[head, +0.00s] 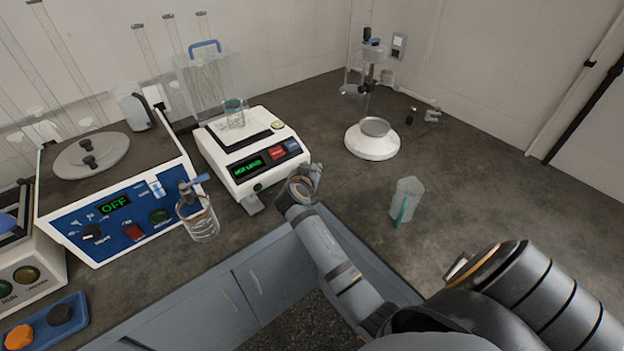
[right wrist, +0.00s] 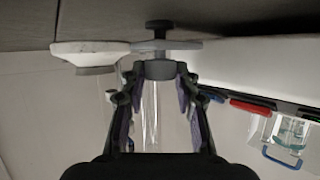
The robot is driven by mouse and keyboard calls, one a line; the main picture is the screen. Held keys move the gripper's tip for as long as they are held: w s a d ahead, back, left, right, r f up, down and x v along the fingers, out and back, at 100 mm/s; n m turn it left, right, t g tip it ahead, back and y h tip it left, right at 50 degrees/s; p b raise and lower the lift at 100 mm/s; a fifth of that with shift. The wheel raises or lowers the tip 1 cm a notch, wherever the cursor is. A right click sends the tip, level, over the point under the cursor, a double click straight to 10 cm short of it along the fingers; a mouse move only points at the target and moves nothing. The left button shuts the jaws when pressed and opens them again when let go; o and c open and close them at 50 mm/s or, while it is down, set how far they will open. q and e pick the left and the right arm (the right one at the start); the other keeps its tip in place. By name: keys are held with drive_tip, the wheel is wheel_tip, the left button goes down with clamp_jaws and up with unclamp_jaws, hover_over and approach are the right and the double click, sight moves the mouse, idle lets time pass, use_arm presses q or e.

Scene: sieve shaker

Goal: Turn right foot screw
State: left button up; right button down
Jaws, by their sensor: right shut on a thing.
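The white balance (head: 224,172) stands on the bench with its lit green display facing front. A grey left front foot (head: 253,205) shows under its front edge. My right gripper (head: 306,178) is at the balance's front right corner and hides the right foot screw in the head view. In the right wrist view, which looks upside down, my right gripper (right wrist: 158,80) is shut on the right foot screw's dark grey knob (right wrist: 160,69), with a finger on each side. A grey disc and a black end piece (right wrist: 158,26) show beyond the knob. My left gripper is not in view.
A glass beaker (head: 233,118) stands on the balance pan. A blue-fronted bath (head: 125,220) and a beaker under its tap (head: 200,224) are left. Bench behind the jug is clear.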

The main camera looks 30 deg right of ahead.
use_arm(q)
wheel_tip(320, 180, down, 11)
drive_tip(key=b, duration=0.9)
use_arm(e)
drive_tip(key=m+g+h, duration=0.1)
drive_tip(key=m+g, duration=0.1)
drive_tip(key=m+g+h, duration=0.1)
drive_tip(key=m+g, duration=0.1)
drive_tip(key=m+g+h, duration=0.1)
drive_tip(key=m+g, duration=0.1)
drive_tip(key=shift+w+a+f, duration=0.25)
drive_tip(key=shift+w+f, duration=0.05)
drive_tip(key=shift+w, duration=0.05)
drive_tip(key=shift+r+m+g+h+b, duration=0.15)
drive_tip(key=shift+m+g+h+b, duration=0.25)
drive_tip(key=shift+m+g+b, duration=0.65)
use_arm(q)
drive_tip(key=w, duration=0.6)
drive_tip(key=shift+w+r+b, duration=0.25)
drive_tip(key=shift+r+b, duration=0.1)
drive_tip(key=shift+b, duration=0.05)
use_arm(e)
drive_tip(key=shift+g, duration=0.25)
drive_tip(key=c, duration=1)
unclamp_jaws()
drive_tip(key=shift+r, duration=0.1)
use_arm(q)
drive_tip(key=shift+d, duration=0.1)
